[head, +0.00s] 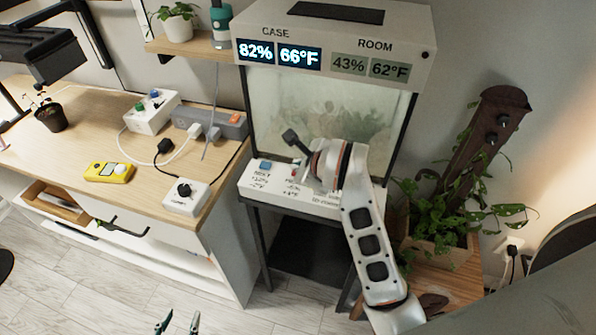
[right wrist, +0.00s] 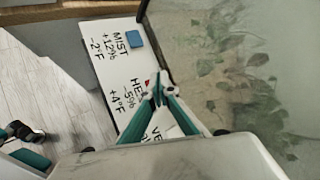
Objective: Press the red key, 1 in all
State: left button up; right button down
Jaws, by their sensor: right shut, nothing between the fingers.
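The white key panel (head: 257,190) sits at the front of the glass plant case; it also shows in the right wrist view (right wrist: 113,62). It carries a blue key (right wrist: 135,39) beside the word MIST. A sliver of the red key (right wrist: 147,83) shows beside the partly covered word starting HE; my gripper hides the rest. My right gripper (right wrist: 160,86) is shut and empty, its tips over the panel right at the red key. I cannot tell whether they touch it. My left gripper (head: 179,322) is open and empty, low at the bottom edge of the head view.
The glass case (head: 325,115) stands behind the panel; its display (head: 330,60) reads CASE 82%, 66°F and ROOM 43%, 62°F. A wooden desk (head: 80,140) with a yellow meter (head: 109,172) and a white dial box (head: 186,197) is left. A leafy planter (head: 440,248) stands right.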

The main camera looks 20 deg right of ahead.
jog(key=shift+f+b, duration=0.3)
jog(key=shift+f, duration=0.1)
dwell(0.6)
jog(key=shift+r+p, duration=0.75)
jog(key=shift+r, duration=0.1)
notch_tip(320, 180, up, 5)
jog(key=p, duration=0.4)
dwell(0.6)
dwell(1.1)
